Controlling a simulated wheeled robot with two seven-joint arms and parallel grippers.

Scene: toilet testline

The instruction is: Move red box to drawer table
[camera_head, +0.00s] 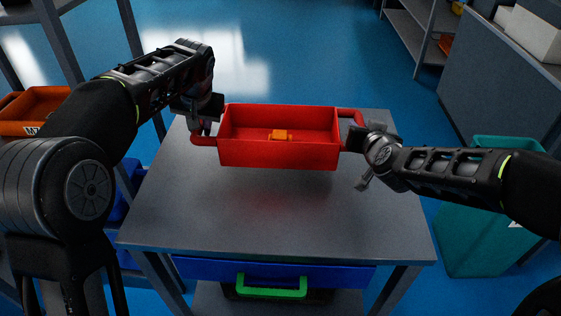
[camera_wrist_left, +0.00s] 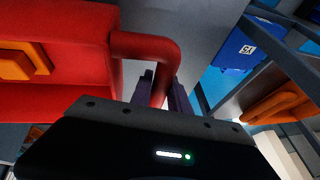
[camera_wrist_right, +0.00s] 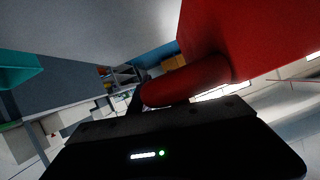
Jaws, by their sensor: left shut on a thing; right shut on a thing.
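The red box (camera_head: 278,154) is an open tray with a loop handle on each side and a small orange part (camera_head: 280,135) inside. It is over the far half of the grey drawer table (camera_head: 270,225); I cannot tell for sure whether it touches the top. My left gripper (camera_head: 203,125) is shut on its left handle, which also shows between the fingers in the left wrist view (camera_wrist_left: 160,85). My right gripper (camera_head: 354,138) is shut on its right handle, seen in the right wrist view (camera_wrist_right: 185,85); the fingers there are mostly hidden.
The table has a blue drawer (camera_head: 210,270) with a green handle (camera_head: 272,292) at its front. A teal bin (camera_head: 475,240) stands to the right. A rack with an orange bin (camera_head: 35,108) is at the left. The near half of the tabletop is clear.

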